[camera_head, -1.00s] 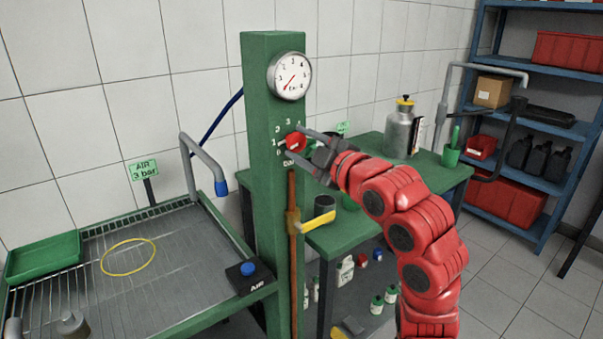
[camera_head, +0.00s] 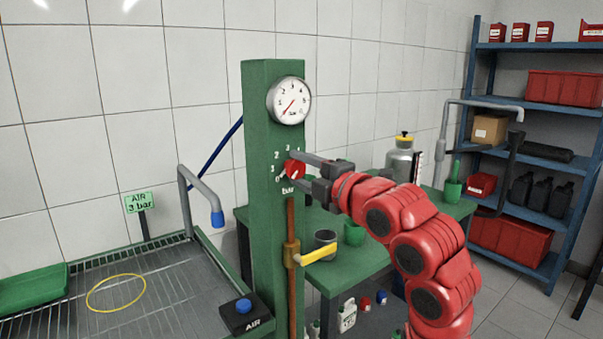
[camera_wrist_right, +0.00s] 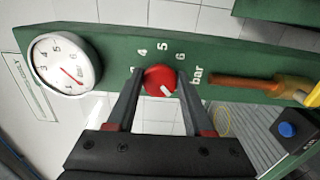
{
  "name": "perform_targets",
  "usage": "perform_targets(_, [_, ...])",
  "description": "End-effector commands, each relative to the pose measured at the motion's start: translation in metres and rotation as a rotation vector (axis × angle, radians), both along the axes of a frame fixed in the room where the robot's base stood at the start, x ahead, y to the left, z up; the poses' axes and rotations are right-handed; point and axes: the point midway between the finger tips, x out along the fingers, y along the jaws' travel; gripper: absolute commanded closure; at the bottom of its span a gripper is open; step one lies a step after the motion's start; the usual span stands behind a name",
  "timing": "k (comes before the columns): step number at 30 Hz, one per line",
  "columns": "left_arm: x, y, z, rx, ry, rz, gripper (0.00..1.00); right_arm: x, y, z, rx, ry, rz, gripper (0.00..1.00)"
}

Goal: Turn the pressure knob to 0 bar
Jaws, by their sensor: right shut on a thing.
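The red pressure knob (camera_head: 294,169) sits on the face of the green post (camera_head: 262,225), with printed numbers around it and "bar" below. My right gripper (camera_head: 302,170) is shut on the knob, one finger on each side. In the right wrist view the knob (camera_wrist_right: 160,80) lies between the fingertips of the right gripper (camera_wrist_right: 157,82). Its white mark points to the picture's lower right, which is down and left on the post, on the 0 side. The round gauge (camera_head: 289,101) above has its red needle pointing down-left, near the low end. My left gripper is not in view.
A yellow-handled valve (camera_head: 317,254) sits on the copper pipe below the knob. A grated bench with a blue AIR button (camera_head: 243,306) is at left. A green table (camera_head: 365,253) stands behind my right arm. A blue shelf rack (camera_head: 550,107) is at right.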

Motion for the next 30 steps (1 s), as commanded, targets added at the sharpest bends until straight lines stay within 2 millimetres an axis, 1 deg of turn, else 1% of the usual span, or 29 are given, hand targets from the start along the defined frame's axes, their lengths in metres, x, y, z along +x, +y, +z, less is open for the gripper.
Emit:
perform_targets(11, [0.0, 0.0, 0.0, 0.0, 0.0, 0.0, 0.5, 0.0, 0.001, -0.001, -0.006, -0.002, 0.002, 1.0])
perform_targets(12, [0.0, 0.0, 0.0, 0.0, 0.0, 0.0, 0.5, 0.0, 0.001, -0.001, -0.006, -0.002, 0.002, 0.45])
perform_targets(16, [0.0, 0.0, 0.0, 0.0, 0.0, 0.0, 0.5, 0.0, 0.001, -0.001, -0.005, -0.002, 0.002, 0.21])
perform_targets(17, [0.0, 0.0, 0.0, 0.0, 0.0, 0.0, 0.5, 0.0, 0.001, -0.001, -0.005, -0.002, 0.002, 0.19])
perform_targets(26, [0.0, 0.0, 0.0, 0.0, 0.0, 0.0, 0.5, -0.001, -0.001, 0.0, -0.004, -0.003, 0.0, 0.19])
perform_targets(30, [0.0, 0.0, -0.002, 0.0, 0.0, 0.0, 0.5, -0.012, -0.01, 0.001, -0.004, -0.008, -0.002, 0.19])
